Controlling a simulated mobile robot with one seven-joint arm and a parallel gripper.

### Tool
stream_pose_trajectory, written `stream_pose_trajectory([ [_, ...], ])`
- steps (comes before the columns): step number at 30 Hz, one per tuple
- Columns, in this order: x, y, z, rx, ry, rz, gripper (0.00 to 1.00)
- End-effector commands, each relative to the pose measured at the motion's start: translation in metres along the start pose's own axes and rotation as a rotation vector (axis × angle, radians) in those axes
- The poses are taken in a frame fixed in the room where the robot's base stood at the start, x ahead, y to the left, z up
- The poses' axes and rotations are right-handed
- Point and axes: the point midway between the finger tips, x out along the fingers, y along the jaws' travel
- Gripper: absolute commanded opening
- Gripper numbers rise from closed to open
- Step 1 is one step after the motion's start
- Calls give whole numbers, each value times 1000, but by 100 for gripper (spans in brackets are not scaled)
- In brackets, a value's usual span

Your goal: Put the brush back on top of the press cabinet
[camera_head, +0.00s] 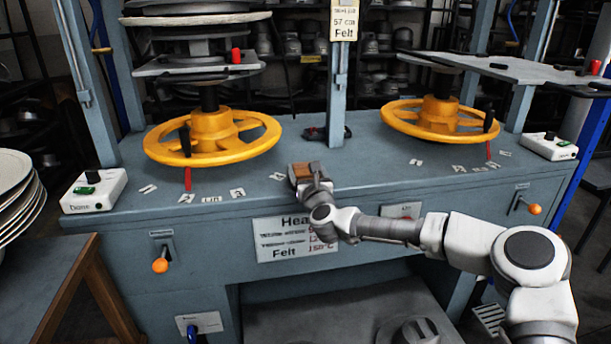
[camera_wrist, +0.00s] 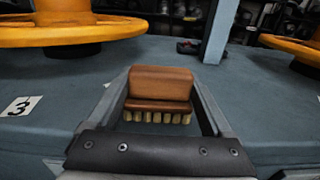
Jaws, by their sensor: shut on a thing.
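The brush (camera_wrist: 160,88) has a brown wooden back and a row of pale bristle tufts. In the wrist view it sits between the two fingers of my gripper (camera_wrist: 165,100), which is shut on it, with the bristles toward the palm side. In the head view the brush (camera_head: 304,171) shows as a small brown block at the end of my gripper (camera_head: 308,178), over the front part of the cabinet top. The press cabinet (camera_head: 330,180) is blue-grey with a flat top. I cannot tell whether the brush touches that top.
Two yellow handwheels, one left (camera_head: 213,137) and one right (camera_head: 440,120), stand on the cabinet. A blue-grey post (camera_head: 338,80) rises between them. White control boxes stand at the left (camera_head: 94,190) and right (camera_head: 549,146) ends. The top between the wheels is mostly clear.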

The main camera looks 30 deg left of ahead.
Motion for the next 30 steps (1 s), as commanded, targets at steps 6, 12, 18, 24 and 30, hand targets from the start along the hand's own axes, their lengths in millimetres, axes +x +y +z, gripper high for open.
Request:
stream_pose_trajectory([
  [6,0,0,-1,0,-3,1,16],
  [12,0,0,-3,0,-2,1,97],
  [18,0,0,-3,0,-2,1,100],
  [24,-4,0,-1,0,-1,2,100],
  [30,-28,0,0,1,0,2,100],
])
